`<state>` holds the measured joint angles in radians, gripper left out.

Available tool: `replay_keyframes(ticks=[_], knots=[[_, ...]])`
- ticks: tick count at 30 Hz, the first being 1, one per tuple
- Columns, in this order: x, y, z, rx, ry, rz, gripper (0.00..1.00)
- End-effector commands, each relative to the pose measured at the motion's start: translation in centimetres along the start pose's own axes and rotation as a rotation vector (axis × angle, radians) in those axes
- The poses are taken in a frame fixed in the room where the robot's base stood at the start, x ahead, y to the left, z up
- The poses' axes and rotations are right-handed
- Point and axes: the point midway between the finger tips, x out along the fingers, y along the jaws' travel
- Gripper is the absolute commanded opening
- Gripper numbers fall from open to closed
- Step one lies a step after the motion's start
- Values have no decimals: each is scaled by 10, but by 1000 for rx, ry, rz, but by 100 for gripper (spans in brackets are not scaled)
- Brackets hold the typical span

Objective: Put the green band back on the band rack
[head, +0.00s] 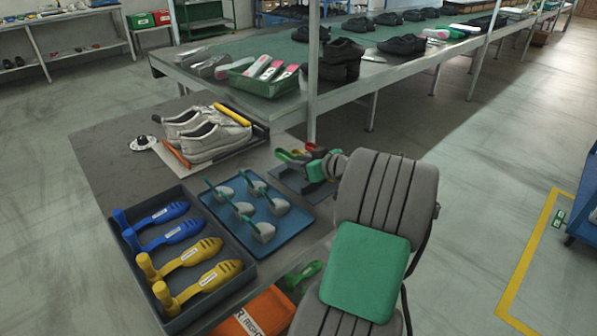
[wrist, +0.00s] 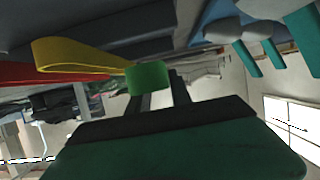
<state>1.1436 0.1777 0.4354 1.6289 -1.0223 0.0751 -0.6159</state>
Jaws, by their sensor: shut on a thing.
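The green band (wrist: 148,77) is between the dark fingers of my gripper (wrist: 160,84) in the wrist view, seen nearly end-on. A yellow band (wrist: 75,54) lies just left of it in that picture, seeming to touch or overlap it. A red band (wrist: 35,74) is farther left. In the head view my gripper (head: 317,168) is at the band rack (head: 288,178), a dark stand at the table's right edge. Green, red and yellow pieces cluster there, partly hidden by the gripper. I cannot tell whether the green band is around a peg.
A blue tray (head: 290,232) with several teal-handled pieces lies left of the rack. A dark tray (head: 186,312) holds blue and yellow shoe forms. Grey shoes (head: 205,138) stand behind. An orange bin (head: 262,317) is at the front. The long shoe bench (head: 350,74) lies beyond.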

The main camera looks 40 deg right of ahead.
Motion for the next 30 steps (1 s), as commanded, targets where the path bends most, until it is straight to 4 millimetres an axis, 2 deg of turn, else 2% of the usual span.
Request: replay_keyframes(ticks=[1,4,14,15,23,30], knots=[[5,-1,12,6,-2,-3,0],[10,-2,26,4,-1,-2,0],[12,-2,30,1,-1,-1,0],[12,-2,30,1,-1,-1,26],[12,-2,28,2,-1,-1,47],[11,-2,27,2,-1,-1,47]])
